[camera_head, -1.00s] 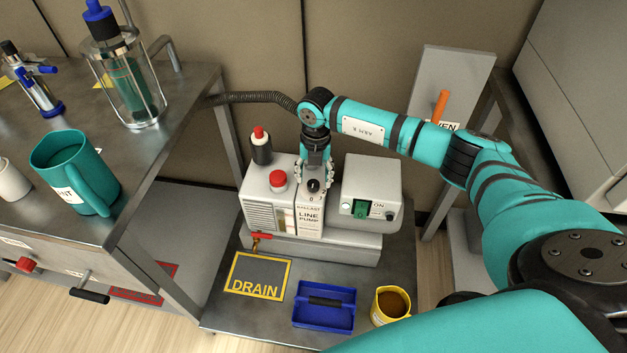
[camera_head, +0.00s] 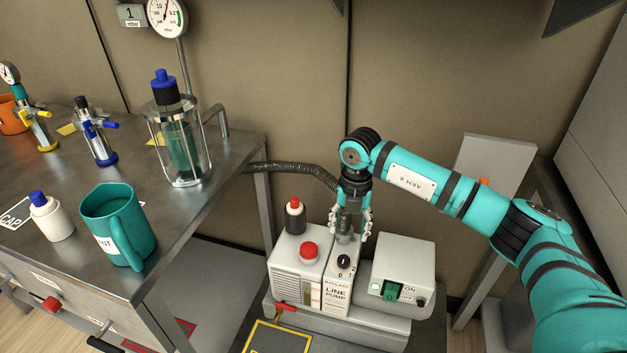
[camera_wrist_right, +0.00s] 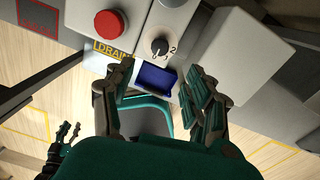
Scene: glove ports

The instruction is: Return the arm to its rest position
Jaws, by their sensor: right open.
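My right gripper (camera_head: 350,226) hangs fingers-down above the line pump (camera_head: 310,275), over its black knob (camera_head: 344,261). Its fingers are apart with nothing between them. In the right wrist view my right gripper (camera_wrist_right: 163,108) is open, and the knob (camera_wrist_right: 159,46) shows beyond the fingertips, apart from them. My right arm (camera_head: 410,180) reaches in from the right, bent at the elbow. A small dark gripper (camera_wrist_right: 65,138), seemingly my left one, shows at the lower left of the right wrist view; its jaw state is unclear. No left arm shows in the head view.
A steel bench (camera_head: 196,222) on the left bears a teal jug (camera_head: 118,228), a white bottle (camera_head: 50,218) and a caged vessel (camera_head: 178,145). A black hose (camera_head: 300,168) runs behind the pump. A grey switch box (camera_head: 402,265) stands right of it. Air above the pump is free.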

